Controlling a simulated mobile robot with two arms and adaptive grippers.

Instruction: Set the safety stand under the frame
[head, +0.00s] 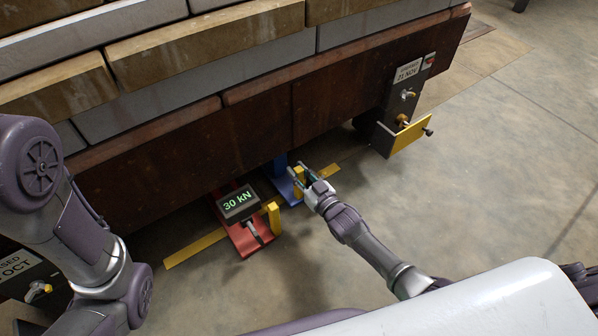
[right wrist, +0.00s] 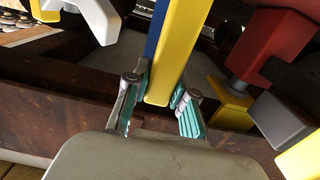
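The safety stand appears to be the blue one (head: 286,191), with a blue column by the frame's lower edge and an upright yellow handle (head: 298,178). The rusty brown frame (head: 262,128) hangs above it, hiding the column's top. My right gripper (head: 299,176) is at the yellow handle. In the right wrist view the handle (right wrist: 172,60) runs between the two fingers of my right gripper (right wrist: 158,98), which look spread with narrow gaps beside it. Part of the blue stand shows behind. My left arm shows at the left, but its gripper is not visible.
A red jack (head: 246,238) with a "30 kN" display (head: 238,202) and a yellow handle (head: 274,218) stands left of the blue stand. A yellow strip (head: 195,248) lies on the floor. A grey post (head: 398,112) with a yellow plate (head: 412,134) is at the right. Floor to the right is clear.

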